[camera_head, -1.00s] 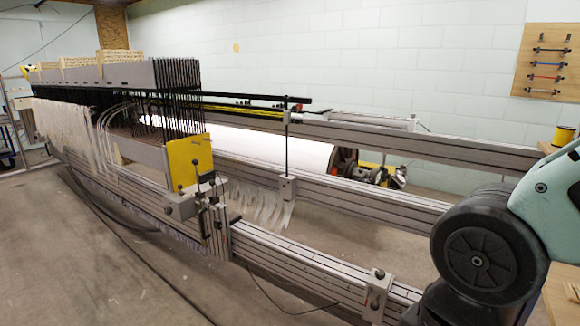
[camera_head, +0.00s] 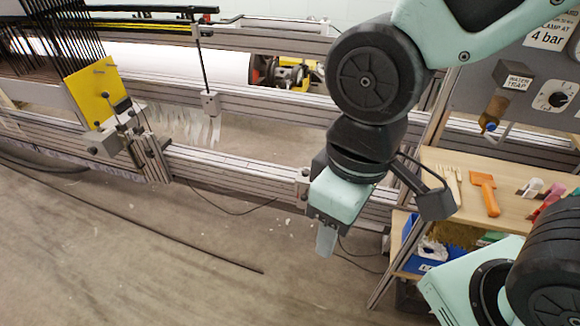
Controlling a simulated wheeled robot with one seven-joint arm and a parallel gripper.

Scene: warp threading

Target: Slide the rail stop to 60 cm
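The front rail (camera_head: 235,172) is a long grey slotted aluminium beam running left to right. A small grey block, which looks like the rail stop (camera_head: 302,184), sits on it and is partly hidden by my gripper's body. My gripper (camera_head: 326,242) points down in front of the rail, just right of and below the block. It looks apart from the block, though the depth is hard to judge. Its fingers are seen edge-on, so I cannot tell whether they are open. No scale marks can be read on the rail.
The loom frame with a yellow plate (camera_head: 94,92) stands at the left. A rod with a grey block (camera_head: 210,104) hangs by the middle rail. A wooden bench (camera_head: 455,208) with an orange tool (camera_head: 484,194) is at the right. Cables lie on the open floor (camera_head: 200,265).

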